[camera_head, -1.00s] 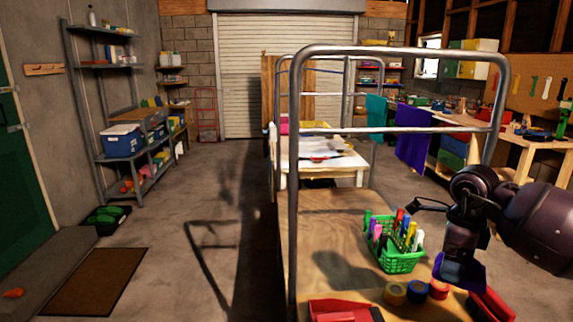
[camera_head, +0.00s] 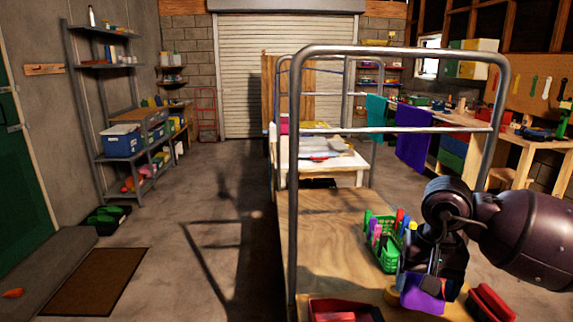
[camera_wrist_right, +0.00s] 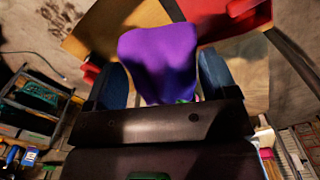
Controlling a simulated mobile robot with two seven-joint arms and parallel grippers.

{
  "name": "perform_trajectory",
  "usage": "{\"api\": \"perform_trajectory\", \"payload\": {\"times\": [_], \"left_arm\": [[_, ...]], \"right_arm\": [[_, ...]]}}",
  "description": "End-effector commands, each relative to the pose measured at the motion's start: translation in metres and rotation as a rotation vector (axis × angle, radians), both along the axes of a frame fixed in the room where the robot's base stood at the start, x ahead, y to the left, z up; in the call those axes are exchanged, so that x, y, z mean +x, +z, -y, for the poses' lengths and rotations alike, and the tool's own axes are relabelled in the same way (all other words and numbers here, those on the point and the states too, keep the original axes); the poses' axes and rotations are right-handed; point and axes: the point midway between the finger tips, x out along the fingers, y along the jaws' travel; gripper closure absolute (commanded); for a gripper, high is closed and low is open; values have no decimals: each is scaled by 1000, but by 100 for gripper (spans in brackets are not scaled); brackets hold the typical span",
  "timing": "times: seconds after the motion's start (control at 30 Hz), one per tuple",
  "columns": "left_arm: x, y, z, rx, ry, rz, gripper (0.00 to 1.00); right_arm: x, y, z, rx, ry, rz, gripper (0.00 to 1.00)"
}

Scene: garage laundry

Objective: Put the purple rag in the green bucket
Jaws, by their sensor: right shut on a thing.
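My right gripper (camera_head: 425,280) is shut on a purple rag (camera_head: 420,298) and holds it over the front part of the wooden cart top. In the right wrist view the rag (camera_wrist_right: 158,60) bulges out between the two dark fingers. A green slatted basket (camera_head: 388,258) with several coloured pens or markers stands on the cart, just left of and behind the gripper. The arm hides part of its right side. I make out no other green container that is clearly a bucket. My left gripper is not in view.
A red tray (camera_head: 342,309) lies at the cart's front edge and a red item (camera_head: 487,300) at its right.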

Motion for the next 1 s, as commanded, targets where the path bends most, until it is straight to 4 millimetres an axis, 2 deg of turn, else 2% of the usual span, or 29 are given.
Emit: {"api": "perform_trajectory", "payload": {"times": [0.13, 0.27, 0.5, 0.57, 0.73, 0.9, 1.0], "left_arm": [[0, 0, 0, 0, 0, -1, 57], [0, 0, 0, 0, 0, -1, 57], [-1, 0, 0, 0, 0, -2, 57], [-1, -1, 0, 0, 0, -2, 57], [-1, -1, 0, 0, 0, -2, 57], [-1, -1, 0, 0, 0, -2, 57], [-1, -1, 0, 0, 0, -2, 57]], "right_arm": [[-23, 3, -20, -2, 265, 3, 49], [-43, 5, -35, -1, 352, 4, 49], [-30, 12, -38, 0, 374, 0, 49], [-23, 3, -38, 1, 378, -3, 49], [-19, -40, -37, 2, 375, -6, 49], [-30, -75, -38, 2, 364, -5, 49], [-37, -85, -39, 2, 363, -2, 49]]}}
